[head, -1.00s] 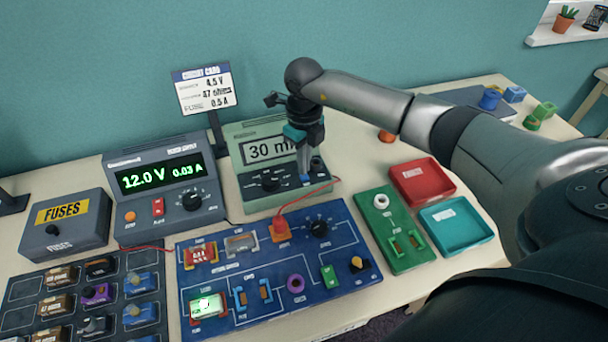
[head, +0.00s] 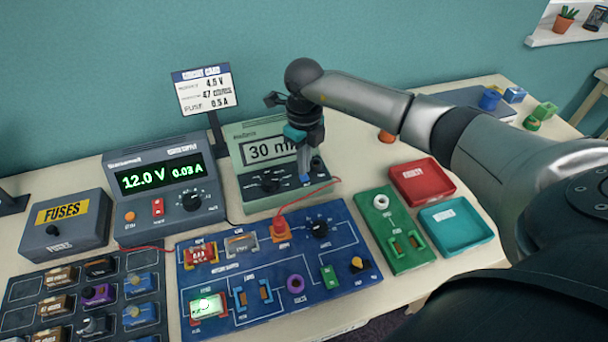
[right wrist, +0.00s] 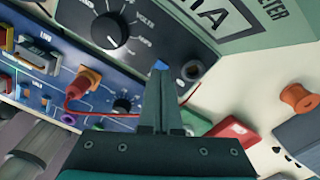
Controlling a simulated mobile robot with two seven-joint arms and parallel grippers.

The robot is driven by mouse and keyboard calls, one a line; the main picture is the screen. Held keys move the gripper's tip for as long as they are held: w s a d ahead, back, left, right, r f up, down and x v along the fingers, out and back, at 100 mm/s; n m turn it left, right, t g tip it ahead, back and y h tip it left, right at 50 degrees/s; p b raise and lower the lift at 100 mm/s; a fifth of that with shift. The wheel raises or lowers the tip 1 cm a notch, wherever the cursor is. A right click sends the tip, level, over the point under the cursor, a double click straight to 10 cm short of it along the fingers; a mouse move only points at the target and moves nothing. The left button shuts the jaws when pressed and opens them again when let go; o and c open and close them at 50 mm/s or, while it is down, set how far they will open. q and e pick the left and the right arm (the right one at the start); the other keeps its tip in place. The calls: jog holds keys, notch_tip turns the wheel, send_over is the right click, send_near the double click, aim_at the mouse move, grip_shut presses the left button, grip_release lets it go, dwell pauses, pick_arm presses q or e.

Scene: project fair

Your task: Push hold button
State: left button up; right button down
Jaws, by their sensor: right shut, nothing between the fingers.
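The green meter (head: 240,157) stands at the back of the table in the head view, its display reading "30 m" with the rest hidden by my right gripper. Its black dial (head: 270,183) is left of the fingers; the dial also shows in the right wrist view (right wrist: 110,30). My right gripper (head: 305,178) is shut and empty, pointing down at the right part of the meter's front panel. In the right wrist view the fingertips (right wrist: 159,72) meet a small blue spot on or just above the panel. I cannot tell if they touch it. No hold label is readable. My left gripper is not in view.
A power supply (head: 125,205) reading 12.0 V and 0.03 A stands left of the meter. A blue circuit board (head: 335,215) with a red plug and wire lies in front. Red (head: 450,180) and teal (head: 485,238) trays lie to the right. A card stand (head: 215,130) is behind.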

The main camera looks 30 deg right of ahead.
aim_at(304, 177)
jog(key=shift+f+b, duration=0.65)
jog(key=shift+f, duration=0.25)
dwell(1.1)
jog(key=shift+r, duration=0.1)
notch_tip(304, 177, up, 10)
jog(key=p, duration=0.8)
dwell(0.6)
